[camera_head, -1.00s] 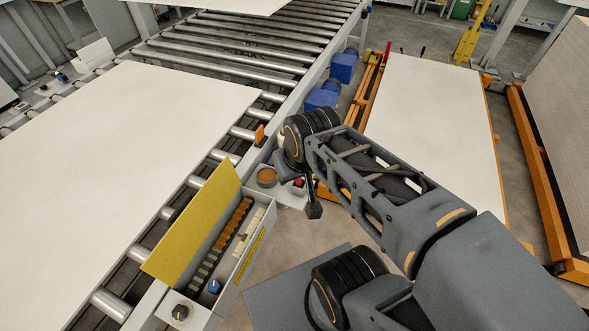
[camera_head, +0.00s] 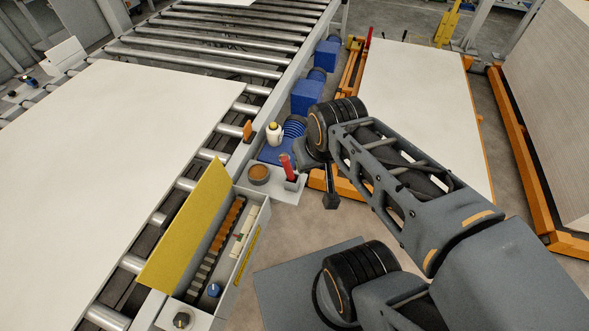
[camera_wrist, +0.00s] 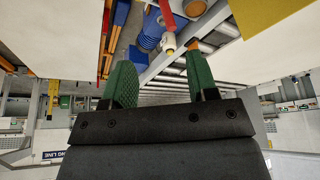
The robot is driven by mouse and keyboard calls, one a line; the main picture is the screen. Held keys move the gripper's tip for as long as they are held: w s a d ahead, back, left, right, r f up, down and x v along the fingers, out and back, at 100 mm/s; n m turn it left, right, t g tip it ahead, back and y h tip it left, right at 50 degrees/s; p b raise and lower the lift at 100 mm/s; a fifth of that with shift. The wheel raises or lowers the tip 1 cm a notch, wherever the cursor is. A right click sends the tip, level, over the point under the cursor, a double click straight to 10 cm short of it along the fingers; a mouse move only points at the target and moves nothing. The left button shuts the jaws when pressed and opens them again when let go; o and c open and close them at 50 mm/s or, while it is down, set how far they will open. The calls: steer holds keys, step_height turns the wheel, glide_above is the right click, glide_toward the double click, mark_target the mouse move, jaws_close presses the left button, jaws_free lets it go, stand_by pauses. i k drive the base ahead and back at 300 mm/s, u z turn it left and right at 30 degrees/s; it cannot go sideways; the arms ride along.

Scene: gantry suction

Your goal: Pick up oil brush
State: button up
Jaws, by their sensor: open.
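A red-handled item (camera_head: 287,167), likely the oil brush, stands tilted in a small holder on the grey side shelf (camera_head: 287,195). It also shows as a red shaft at the top of the wrist view (camera_wrist: 166,13). Its bristles are not visible. My gripper (camera_wrist: 161,80) is open, with two green fingers apart and nothing between them. In the wrist view, the red item lies beyond the fingertips, roughly in line with the gap. In the head view, my wrist is just right of the item and the fingers cannot be made out.
A round brown-topped tin (camera_head: 259,173) sits on the shelf left of the red item. A white bottle with a yellow cap (camera_head: 274,132) stands behind. The open yellow-lidded control box (camera_head: 243,240) is nearer, beside the roller conveyor. Blue motors (camera_head: 308,96) are behind.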

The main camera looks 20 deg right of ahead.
mark_target(285, 161)
steer(key=u, duration=3.5)
steer(key=k, duration=0.45)
steer(key=z, duration=1.1)
